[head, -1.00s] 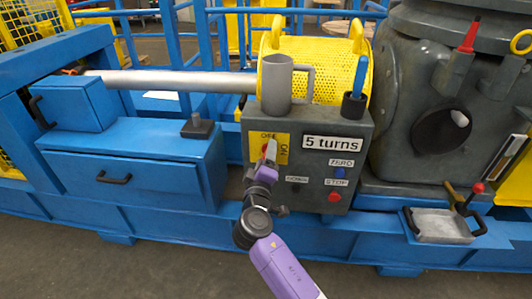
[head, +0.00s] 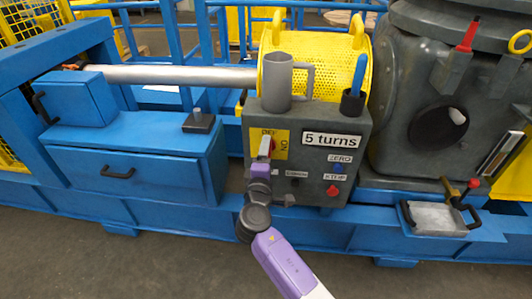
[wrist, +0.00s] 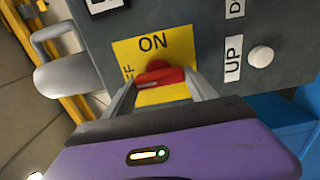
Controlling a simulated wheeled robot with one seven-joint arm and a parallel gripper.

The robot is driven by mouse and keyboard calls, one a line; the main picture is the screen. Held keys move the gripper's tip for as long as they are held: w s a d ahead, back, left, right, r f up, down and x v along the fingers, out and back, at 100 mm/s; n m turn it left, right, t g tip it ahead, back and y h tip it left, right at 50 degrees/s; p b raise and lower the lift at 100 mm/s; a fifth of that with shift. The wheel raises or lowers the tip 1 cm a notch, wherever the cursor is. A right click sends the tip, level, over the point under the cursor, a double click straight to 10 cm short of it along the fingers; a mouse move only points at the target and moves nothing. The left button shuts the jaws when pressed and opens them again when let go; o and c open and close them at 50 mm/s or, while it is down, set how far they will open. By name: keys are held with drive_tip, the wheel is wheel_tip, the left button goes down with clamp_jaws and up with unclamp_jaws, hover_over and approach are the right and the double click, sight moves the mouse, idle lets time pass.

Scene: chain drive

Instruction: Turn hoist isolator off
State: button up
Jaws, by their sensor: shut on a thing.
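The hoist isolator is a red rotary handle (head: 266,146) on a yellow plate (head: 282,150) at the upper left of the grey control box. The plate reads OFF at the top and ON up its right side in the head view. In the wrist view the red handle (wrist: 160,77) sits between my two grey fingers, below the word ON; the OFF word at left is partly hidden. My gripper (wrist: 163,86) is shut on the handle. In the head view my gripper (head: 263,158) covers the plate's lower part. The handle's exact angle is hard to tell.
The box also carries a "5 turns" display (head: 332,140), a blue button (head: 339,168) and a red button (head: 333,191). A grey mug (head: 278,85) and a dark cup with a blue item (head: 353,100) stand on top. A blue drawer unit (head: 130,165) is at left.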

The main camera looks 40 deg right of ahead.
drive_tip(key=shift+f, duration=0.1)
drive_tip(key=o, duration=1.4)
drive_tip(key=shift+c, duration=0.2)
drive_tip(key=v, duration=0.8)
